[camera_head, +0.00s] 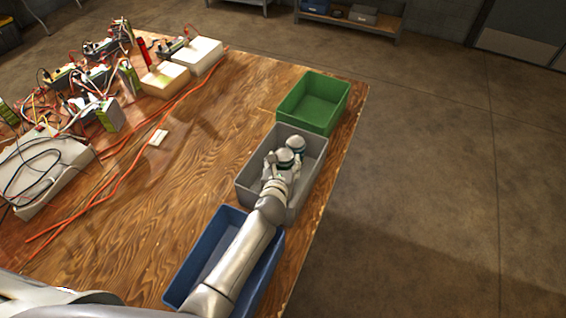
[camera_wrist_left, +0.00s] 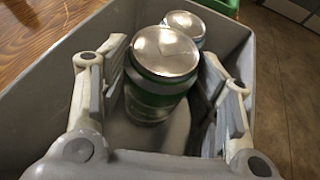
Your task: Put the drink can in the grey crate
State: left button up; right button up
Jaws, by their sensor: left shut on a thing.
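The grey crate (camera_head: 312,164) stands on the wooden table between a green and a blue crate. My left gripper (camera_head: 279,164) reaches into it from above. In the left wrist view, the gripper's fingers are on either side of a drink can (camera_wrist_left: 163,75) with a silver top and a green band, and it is shut on this can. The can is upright within the crate walls; I cannot tell whether its base touches the floor. A second silver-topped can (camera_wrist_left: 186,26) stands just behind it in the crate, and it also shows in the head view (camera_head: 296,143). My right gripper is out of view.
The green crate (camera_head: 341,100) is beyond the grey one and looks empty. The blue crate (camera_head: 175,290) is nearer, under my left arm. Cables, power strips and pale boxes (camera_head: 166,80) fill the table's left side. The table's right edge lies close to the crates.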

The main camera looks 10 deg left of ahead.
pick_arm(q)
jog(key=shift+f, duration=0.25)
jog(key=o, duration=1.1)
jog(key=shift+s+f, duration=0.1)
jog(key=shift+f, duration=0.1)
jog(key=shift+o, duration=0.8)
jog(key=shift+f, duration=0.1)
jog(key=shift+s, duration=0.1)
jog(key=shift+r, duration=0.25)
jog(key=r+v, duration=0.1)
jog(key=v, duration=1.1)
jog(key=shift+p, duration=0.35)
jog(key=shift+w, duration=0.2)
